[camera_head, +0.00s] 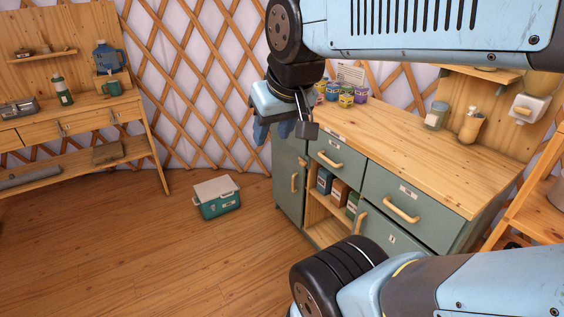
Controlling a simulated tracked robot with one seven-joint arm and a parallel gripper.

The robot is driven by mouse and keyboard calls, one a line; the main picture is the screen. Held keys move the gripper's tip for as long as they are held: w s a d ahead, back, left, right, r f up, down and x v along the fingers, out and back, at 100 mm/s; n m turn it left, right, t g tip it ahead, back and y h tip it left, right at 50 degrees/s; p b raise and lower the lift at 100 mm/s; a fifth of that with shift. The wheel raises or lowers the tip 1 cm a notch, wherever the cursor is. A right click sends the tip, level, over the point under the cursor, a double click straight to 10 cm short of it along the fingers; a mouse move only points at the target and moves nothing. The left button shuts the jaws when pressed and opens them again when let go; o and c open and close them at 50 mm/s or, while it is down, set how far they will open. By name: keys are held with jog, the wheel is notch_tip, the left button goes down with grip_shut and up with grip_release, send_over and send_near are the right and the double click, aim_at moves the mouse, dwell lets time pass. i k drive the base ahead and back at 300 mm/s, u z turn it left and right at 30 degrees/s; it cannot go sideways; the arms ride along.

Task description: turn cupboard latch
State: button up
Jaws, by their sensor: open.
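The grey-green cupboard (288,195) with a wooden top stands right of centre. A lower door at the right has another handle (361,221), partly behind my arm. My gripper (272,132) is open and points down at the cupboard's back left corner, overlapping the top of the left door in view. I cannot tell whether it touches anything.
Several small coloured pots (345,94) stand on the cupboard top near my gripper. A green box with a pale lid (217,198) lies on the floor to the left. A wooden workbench (90,108) stands at the far left. The wooden floor (130,250) between is clear.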

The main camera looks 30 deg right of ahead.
aim_at(302, 163)
jog(key=z, duration=0.15)
jog(key=i, duration=0.95)
jog(key=u, duration=0.1)
